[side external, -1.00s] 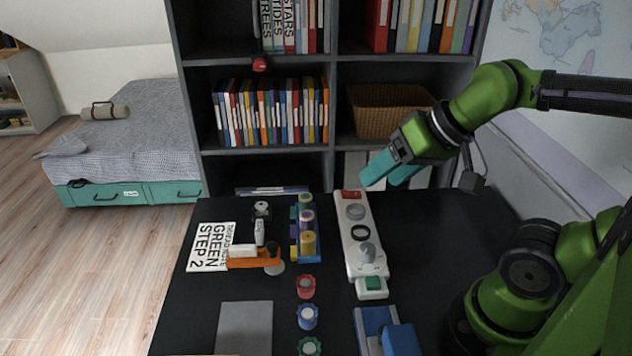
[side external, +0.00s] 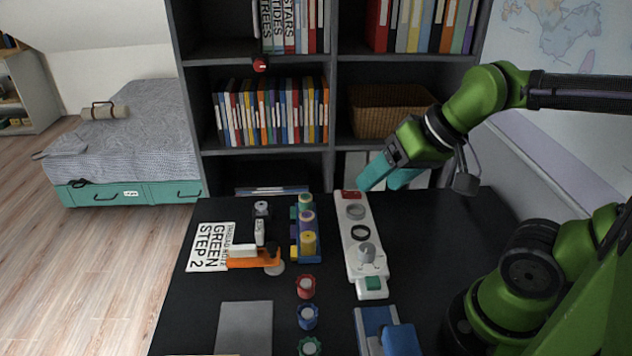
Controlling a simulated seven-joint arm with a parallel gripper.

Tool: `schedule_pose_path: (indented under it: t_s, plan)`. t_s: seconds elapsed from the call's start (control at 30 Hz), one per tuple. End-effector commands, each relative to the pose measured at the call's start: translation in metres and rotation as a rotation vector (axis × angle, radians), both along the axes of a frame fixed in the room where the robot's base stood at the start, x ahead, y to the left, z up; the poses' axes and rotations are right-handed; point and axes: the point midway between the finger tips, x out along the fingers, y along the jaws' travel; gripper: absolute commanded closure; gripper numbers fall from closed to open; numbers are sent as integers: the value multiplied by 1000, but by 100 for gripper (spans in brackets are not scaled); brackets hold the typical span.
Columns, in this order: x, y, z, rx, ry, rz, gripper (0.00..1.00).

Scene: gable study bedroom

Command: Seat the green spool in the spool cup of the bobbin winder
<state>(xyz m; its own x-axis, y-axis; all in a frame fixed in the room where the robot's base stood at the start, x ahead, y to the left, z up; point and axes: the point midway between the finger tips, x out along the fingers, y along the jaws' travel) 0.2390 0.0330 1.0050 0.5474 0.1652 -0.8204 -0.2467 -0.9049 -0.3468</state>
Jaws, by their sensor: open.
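A spool with a green top (side external: 305,201) stands at the far end of a blue rack (side external: 294,240), behind a purple spool (side external: 307,219) and a yellow spool (side external: 308,243). A long white device (side external: 354,235) stands right of the rack; it looks like the bobbin winder. It carries a grey disc (side external: 355,212), a dark ring that may be the spool cup (side external: 361,233), a grey knob (side external: 366,253) and a green button (side external: 373,284). My gripper (side external: 380,186) is open and empty, its teal fingers above the device's far end, right of the rack.
An orange and white tool (side external: 256,257) and a printed card (side external: 211,247) lie left. Red (side external: 306,287), blue (side external: 307,317) and green (side external: 310,347) ridged round pieces line the front. A blue block (side external: 400,340) is front right. Shelves (side external: 265,157) rise behind; the desk's right side is clear.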

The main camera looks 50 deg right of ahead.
Motion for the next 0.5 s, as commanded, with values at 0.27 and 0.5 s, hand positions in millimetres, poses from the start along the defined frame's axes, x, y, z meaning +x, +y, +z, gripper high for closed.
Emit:
schedule_pose_path:
  t_s: [0.27, 0.5]
  plan:
    - [71, -12, -8, 1, 202, -47, 34]
    - [151, -32, -27, 4, 407, -191, 34]
